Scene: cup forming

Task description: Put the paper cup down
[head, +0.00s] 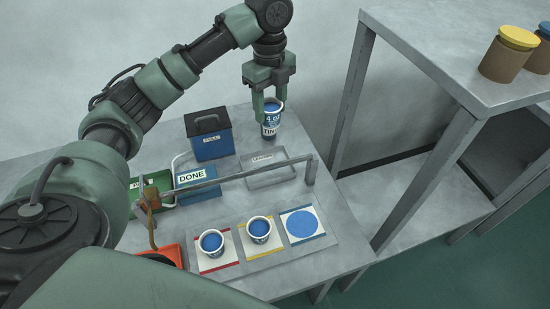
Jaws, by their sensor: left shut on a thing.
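My left gripper (268,88) points down over the back right of the table and is shut on a paper cup (270,121). The cup is upright, white and blue with printed lettering, and shows blue at its top. I cannot tell whether its base touches the table. Two more cups with blue tops stand at the front, one on the red-edged square (218,261) and one on the yellow-edged square (261,250). The blue-edged square (314,233) holds no cup and shows a blue disc. My right gripper is not in view.
A blue box with a black handle (211,146), a blue DONE bin (198,200), a green bin (160,183) and a grey tray (270,180) stand on the table (345,262). A tall shelf (440,50) rises at right.

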